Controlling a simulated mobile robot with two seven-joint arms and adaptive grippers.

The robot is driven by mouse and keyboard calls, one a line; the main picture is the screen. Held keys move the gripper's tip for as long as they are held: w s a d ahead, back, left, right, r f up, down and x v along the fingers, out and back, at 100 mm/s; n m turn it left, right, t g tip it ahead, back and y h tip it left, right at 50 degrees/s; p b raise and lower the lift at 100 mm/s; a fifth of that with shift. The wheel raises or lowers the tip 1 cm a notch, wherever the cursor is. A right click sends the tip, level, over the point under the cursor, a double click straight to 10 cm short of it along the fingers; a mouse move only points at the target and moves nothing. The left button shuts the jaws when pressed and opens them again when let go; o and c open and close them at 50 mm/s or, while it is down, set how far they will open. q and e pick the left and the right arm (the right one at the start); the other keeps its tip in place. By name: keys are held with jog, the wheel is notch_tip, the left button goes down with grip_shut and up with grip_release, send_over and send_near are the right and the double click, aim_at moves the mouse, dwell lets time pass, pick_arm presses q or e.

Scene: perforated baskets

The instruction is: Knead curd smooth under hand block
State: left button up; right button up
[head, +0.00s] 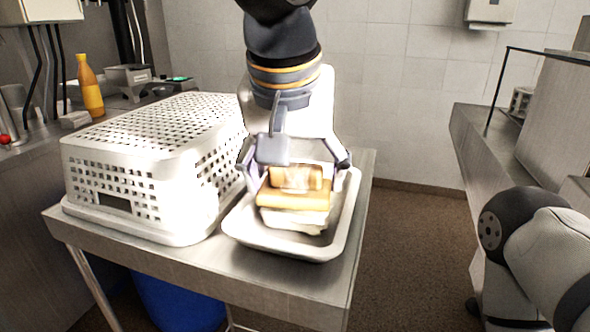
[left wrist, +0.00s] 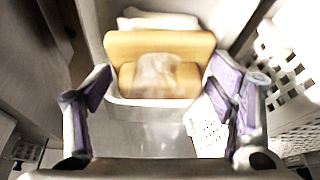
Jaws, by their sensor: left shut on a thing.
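The wooden hand block (head: 293,198) has a flat board and a raised grip. It sits on the pale white curd (head: 292,222), which lies in a shallow white tray (head: 232,223). My left gripper (head: 295,176) comes down from above, shut on the block's grip. In the left wrist view the gripper (left wrist: 160,80) has purple-padded fingers on both sides of the block (left wrist: 160,44). Some white curd (left wrist: 158,20) shows past the block's far edge. The block hides most of the curd's top. My right gripper is out of the frames.
An upturned white perforated basket (head: 150,160) stands left of the tray on the steel table (head: 270,290). A blue bin (head: 180,300) is below. An orange bottle (head: 90,88) stands on the left counter. Little table is free at the front.

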pick_arm(q)
jog(key=shift+f, duration=0.65)
dwell(1.0)
jog(key=shift+r, duration=3.65)
jog(key=shift+f, duration=0.1)
jog(key=shift+f, duration=2.85)
jog(key=shift+f, duration=0.7)
jog(key=shift+r, duration=0.1)
jog(key=shift+r, duration=3.5)
